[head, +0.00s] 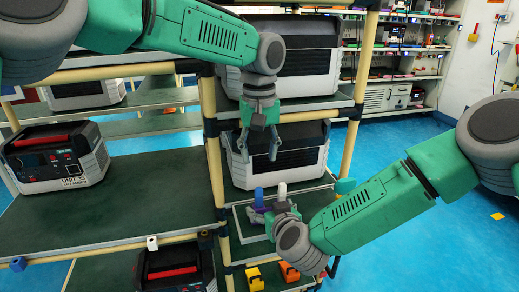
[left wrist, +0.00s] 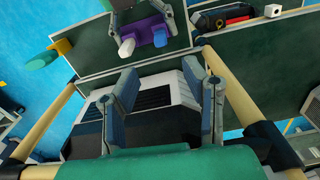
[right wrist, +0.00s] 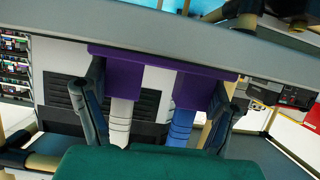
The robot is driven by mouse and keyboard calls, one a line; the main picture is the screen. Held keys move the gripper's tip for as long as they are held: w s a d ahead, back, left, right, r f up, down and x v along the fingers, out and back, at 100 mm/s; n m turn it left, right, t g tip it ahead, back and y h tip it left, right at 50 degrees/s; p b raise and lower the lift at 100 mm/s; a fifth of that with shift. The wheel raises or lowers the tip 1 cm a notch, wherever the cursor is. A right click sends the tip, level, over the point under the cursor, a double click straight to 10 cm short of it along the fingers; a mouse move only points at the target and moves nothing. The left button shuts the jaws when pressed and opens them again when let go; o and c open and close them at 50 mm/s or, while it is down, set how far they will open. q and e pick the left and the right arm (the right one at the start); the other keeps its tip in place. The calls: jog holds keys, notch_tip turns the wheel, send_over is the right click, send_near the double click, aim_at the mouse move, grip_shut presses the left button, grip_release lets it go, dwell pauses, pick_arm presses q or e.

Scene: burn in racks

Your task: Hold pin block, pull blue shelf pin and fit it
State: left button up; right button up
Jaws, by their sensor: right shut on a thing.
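The purple pin block (right wrist: 115,72) is held between the fingers of my right gripper (right wrist: 158,108), which is shut on it. It also shows in the left wrist view (left wrist: 145,36). A blue shelf pin (right wrist: 182,124) and a white pin (right wrist: 121,122) stand in the block side by side. In the head view, the blue pin (head: 259,197) is left of the white pin (head: 282,190). My left gripper (head: 261,150) is open and empty, pointing down above the pins and apart from them. Its spread fingers show in the left wrist view (left wrist: 168,92).
A black and white unit (head: 275,160) stands on the rack behind the grippers. A beige rack post (head: 213,150) is close on the left. Yellow (head: 254,279) and orange (head: 289,271) pieces lie below. Another unit (head: 55,155) stands on the left shelf.

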aim_at(260, 188)
pick_arm(q)
notch_tip(260, 188, down, 11)
jog(key=n, duration=1.1)
grip_shut()
